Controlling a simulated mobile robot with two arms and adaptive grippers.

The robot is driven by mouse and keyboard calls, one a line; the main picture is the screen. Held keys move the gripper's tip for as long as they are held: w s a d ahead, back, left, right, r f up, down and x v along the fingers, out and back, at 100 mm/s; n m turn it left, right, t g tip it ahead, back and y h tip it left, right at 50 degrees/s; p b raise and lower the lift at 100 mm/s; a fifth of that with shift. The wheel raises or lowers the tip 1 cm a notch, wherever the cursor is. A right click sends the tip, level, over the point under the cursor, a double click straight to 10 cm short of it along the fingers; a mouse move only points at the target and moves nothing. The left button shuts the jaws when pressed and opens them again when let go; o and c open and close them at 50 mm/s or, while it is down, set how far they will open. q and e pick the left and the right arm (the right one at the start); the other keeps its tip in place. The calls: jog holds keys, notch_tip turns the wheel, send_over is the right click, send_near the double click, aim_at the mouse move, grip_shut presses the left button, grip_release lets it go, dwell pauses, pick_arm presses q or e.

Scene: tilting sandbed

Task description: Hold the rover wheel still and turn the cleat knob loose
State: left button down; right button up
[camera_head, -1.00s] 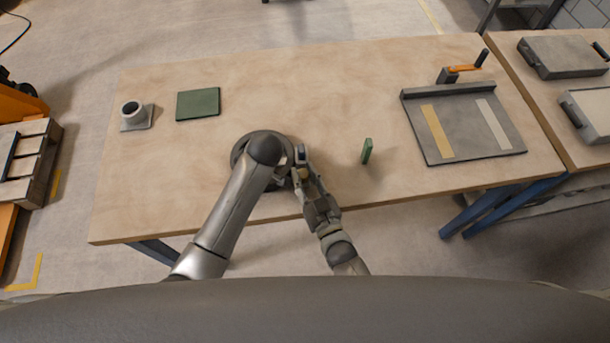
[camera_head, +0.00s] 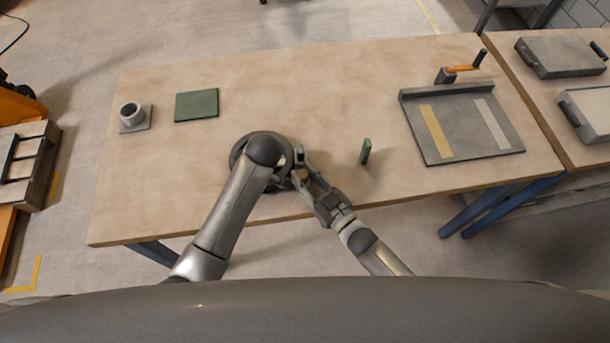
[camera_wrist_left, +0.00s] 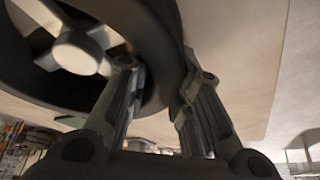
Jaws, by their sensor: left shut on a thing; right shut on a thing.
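The dark grey rover wheel (camera_head: 236,152) lies on the workbench near its front edge, partly hidden under my left arm. In the left wrist view the dark wheel rim (camera_wrist_left: 150,30) and its pale spoked hub (camera_wrist_left: 78,52) show close up. My left gripper (camera_wrist_left: 160,88) has one finger inside the rim and one outside, shut on the rim. My right gripper (camera_head: 299,168) is at the right side of the wheel, its fingers shut on a small yellowish piece, seemingly the cleat knob (camera_head: 299,175). The fingers hide most of the knob.
A small green block (camera_head: 366,151) stands upright right of my right gripper. A green mat (camera_head: 197,105) and a grey cup-like fixture (camera_head: 132,115) are at the left.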

jog(key=o, duration=1)
jog(key=shift+o, duration=0.2)
jog(key=v, duration=1.2)
